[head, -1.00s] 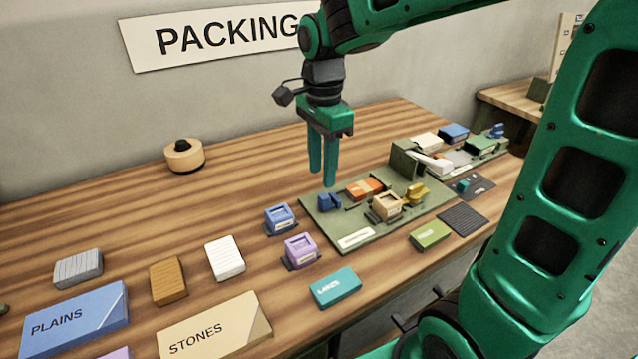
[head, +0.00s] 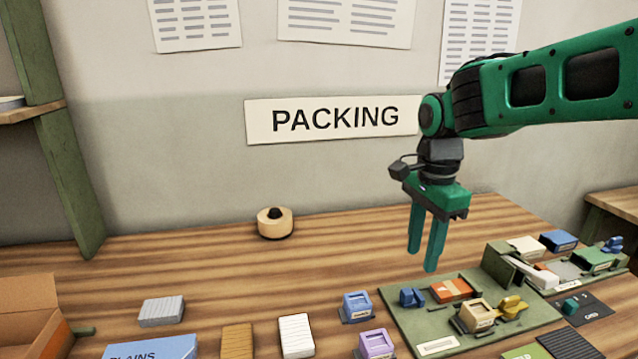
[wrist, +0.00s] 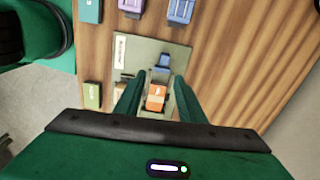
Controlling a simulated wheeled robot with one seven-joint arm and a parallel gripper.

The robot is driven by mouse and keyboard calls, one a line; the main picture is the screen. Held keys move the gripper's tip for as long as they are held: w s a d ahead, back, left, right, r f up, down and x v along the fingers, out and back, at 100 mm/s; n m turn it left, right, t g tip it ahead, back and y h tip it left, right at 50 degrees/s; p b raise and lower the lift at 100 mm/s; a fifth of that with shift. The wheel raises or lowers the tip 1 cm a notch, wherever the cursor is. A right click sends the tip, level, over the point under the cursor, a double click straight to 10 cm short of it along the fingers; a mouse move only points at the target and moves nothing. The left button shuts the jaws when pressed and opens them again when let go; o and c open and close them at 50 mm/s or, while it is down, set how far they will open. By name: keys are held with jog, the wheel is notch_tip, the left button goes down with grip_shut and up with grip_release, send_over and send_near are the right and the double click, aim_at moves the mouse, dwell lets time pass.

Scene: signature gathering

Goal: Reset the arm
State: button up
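My gripper (head: 422,262) hangs fingers down above the back edge of the green board (head: 405,318). Its two green fingers are apart, with nothing held between them. In the wrist view the fingers (wrist: 155,95) stand to either side of an orange block (wrist: 156,98), which lies on the board below. The orange block also shows in the head view (head: 452,290), just right of a small blue piece (head: 411,297). The arm reaches in from the right in the head view.
A tan holder (head: 476,315) and a yellow piece (head: 511,308) stand on the board. Blue (head: 357,306) and purple (head: 376,344) holders stand left of it. A round tan-and-black object (head: 275,222) sits at the back. An orange-brown box (head: 30,315) is at far left. Bare table lies behind the blocks.

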jog(key=s+d+f+n, duration=0.3)
jog(key=s+d+n, duration=0.1)
jog(key=s+d, duration=0.4)
jog(key=s+d+f+n, duration=0.4)
jog(key=s+d, duration=0.4)
jog(key=s, duration=0.5)
jog(key=shift+s+f+n, duration=0.2)
jog(key=shift+n, duration=0.5)
jog(key=shift+d, duration=0.1)
jog(key=shift+w+f, duration=0.3)
jog(key=shift+w, duration=0.4)
jog(key=shift+s, duration=0.1)
